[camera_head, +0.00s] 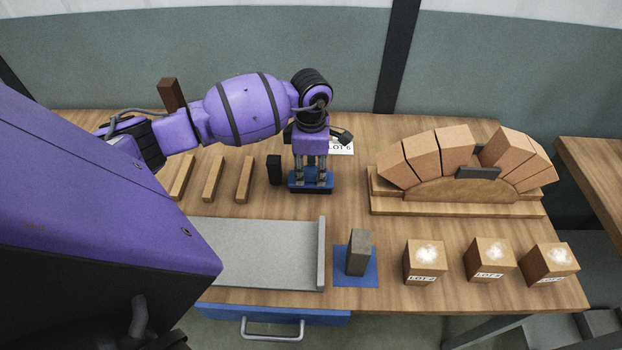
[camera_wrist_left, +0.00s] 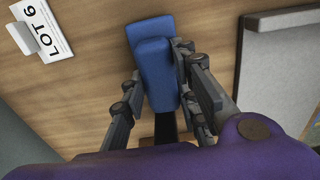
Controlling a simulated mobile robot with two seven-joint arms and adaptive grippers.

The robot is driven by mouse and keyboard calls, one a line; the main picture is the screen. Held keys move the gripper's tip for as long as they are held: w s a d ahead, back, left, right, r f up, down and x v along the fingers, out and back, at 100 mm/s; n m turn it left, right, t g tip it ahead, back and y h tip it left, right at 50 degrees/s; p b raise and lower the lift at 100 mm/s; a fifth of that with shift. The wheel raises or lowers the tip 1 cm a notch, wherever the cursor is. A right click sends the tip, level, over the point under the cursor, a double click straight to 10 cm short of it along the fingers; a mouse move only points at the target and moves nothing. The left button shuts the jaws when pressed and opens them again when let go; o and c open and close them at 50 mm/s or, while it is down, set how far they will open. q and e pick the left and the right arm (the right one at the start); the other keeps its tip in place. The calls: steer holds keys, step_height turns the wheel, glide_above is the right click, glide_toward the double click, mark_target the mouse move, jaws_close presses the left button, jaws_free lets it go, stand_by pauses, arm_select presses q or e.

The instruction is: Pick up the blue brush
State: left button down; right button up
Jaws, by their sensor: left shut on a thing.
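The blue brush (camera_head: 322,186) is on or just above the wooden table, below my left gripper (camera_head: 311,176); I cannot tell if it has left the surface. In the left wrist view the brush (camera_wrist_left: 152,52) shows as a long blue piece with a raised blue block on it. The fingers of my left gripper (camera_wrist_left: 158,82) stand on either side of the raised block, shut on it. The gripper points down. The fingers hide part of the brush's sides. My right gripper is not in view.
A black block (camera_head: 274,170) stands just left of the brush. A LOT 6 card (camera_head: 341,148) lies behind it. Wooden strips (camera_head: 213,179) lie left. A grey tray (camera_head: 262,250), a grey brick (camera_head: 359,252) and a brick arch (camera_head: 455,150) stand around. Table between is free.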

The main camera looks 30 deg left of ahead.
arm_select(q)
steer(key=shift+r, duration=0.2)
steer(key=shift+w+r, duration=0.1)
steer(key=shift+r, duration=0.15)
steer(key=s+d+r+b, duration=0.1)
steer(key=s+d+r, duration=0.3)
steer(key=s+r, duration=0.8)
steer(key=shift+s+d, duration=0.15)
steer(key=shift+s, duration=0.6)
steer(key=shift+r, duration=0.1)
